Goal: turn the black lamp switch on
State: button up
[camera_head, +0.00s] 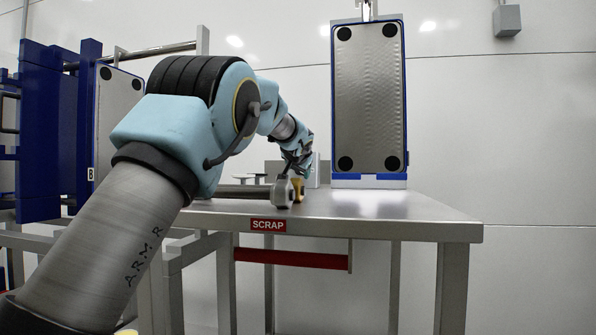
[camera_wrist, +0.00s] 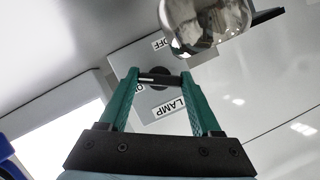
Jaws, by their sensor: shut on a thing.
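The black lamp switch (camera_wrist: 157,72) sits on a grey panel (camera_wrist: 125,60) in the wrist view. It has a round base and a dark bar between my fingertips. A LAMP label (camera_wrist: 168,108) is below it, an OFF label (camera_wrist: 158,44) above it, and another label at its left is partly hidden by a finger. My gripper (camera_wrist: 160,76), with green fingers, is shut on the switch. In the head view my gripper (camera_head: 301,162) is small at the end of my arm, above the steel table; the switch cannot be made out there.
A shiny rounded metal thing (camera_wrist: 205,25) is close to the panel in the wrist view. In the head view, a steel table (camera_head: 400,220) with a SCRAP label bears an upright blue-edged plate (camera_head: 368,100). A blue frame (camera_head: 55,120) stands at the left.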

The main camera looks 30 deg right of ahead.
jog(key=n+p, duration=0.1)
jog(key=p, duration=0.1)
jog(key=n+g+p, duration=0.1)
jog(key=shift+w+a+r+h+p, duration=0.15)
jog(key=shift+r+h+p, duration=0.1)
jog(key=shift+h+p, duration=0.15)
jog(key=shift+f+n+g+h+p, duration=0.1)
jog(key=shift+n+g+h+p, duration=0.3)
jog(key=shift+n+p, duration=0.6)
jog(key=shift+f+g+p, duration=0.1)
jog(key=shift+g+p, duration=0.2)
jog(key=shift+p, duration=0.2)
jog(key=o, duration=1.4)
jog(key=v, duration=1.1)
jog(key=shift+f, duration=0.15)
